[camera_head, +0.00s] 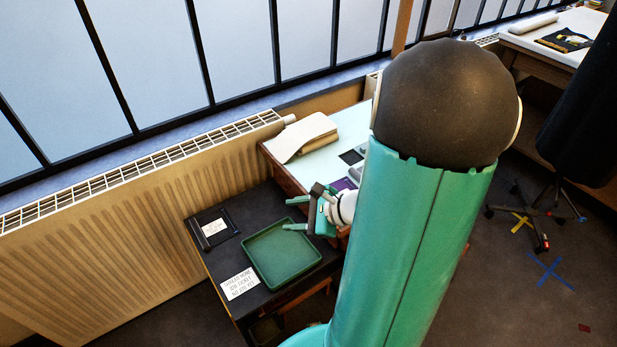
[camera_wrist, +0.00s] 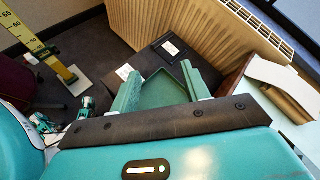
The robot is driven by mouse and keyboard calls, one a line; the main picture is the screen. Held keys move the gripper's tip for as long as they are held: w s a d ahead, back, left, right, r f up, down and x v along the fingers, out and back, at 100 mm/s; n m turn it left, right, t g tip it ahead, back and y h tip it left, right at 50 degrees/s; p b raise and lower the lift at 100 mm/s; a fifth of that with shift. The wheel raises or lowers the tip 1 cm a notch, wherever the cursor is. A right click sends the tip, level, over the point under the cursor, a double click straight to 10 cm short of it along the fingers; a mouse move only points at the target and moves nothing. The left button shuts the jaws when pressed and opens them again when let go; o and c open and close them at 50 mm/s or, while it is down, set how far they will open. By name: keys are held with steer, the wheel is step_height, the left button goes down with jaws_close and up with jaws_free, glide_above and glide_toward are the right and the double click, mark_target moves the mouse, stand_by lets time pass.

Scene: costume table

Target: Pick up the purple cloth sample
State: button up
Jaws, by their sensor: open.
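A small purple cloth sample (camera_head: 343,184) lies on the pale tabletop (camera_head: 325,163) in the head view, partly hidden by my arm and gripper. My gripper (camera_head: 296,213) is open and empty, in front of and left of the sample, near the edge of the green tray in the picture. In the wrist view my two green fingers (camera_wrist: 161,74) stand apart with the green tray (camera_wrist: 166,92) showing between them. The purple sample cannot be made out in the wrist view.
The green tray (camera_head: 281,256) is empty on a dark low table, beside a black folder (camera_head: 212,229) and a white sign (camera_head: 240,284). A dark sample (camera_head: 351,157) and a folded cream cloth (camera_head: 304,137) lie on the pale tabletop. A radiator (camera_head: 130,230) runs along the wall.

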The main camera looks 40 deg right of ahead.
steer(key=s+d+f+m+t+h, duration=0.2)
steer(key=s+d+f+m+h, duration=0.2)
steer(key=d+m, duration=0.25)
steer(key=s+d+f+m+t+h, duration=0.1)
steer(key=s+d+f+m+h, duration=0.25)
steer(key=d+m, duration=0.35)
steer(key=shift+h, duration=0.35)
steer(key=x, duration=0.2)
steer(key=d+x, duration=0.1)
steer(key=x, duration=0.2)
steer(key=f+x, duration=0.1)
steer(key=x, duration=0.2)
steer(key=shift+s+d+f, duration=0.1)
steer(key=shift+s+d, duration=0.05)
steer(key=shift+d, duration=0.1)
steer(key=shift+x, duration=3.05)
steer(key=shift+f, duration=0.1)
jaws_close()
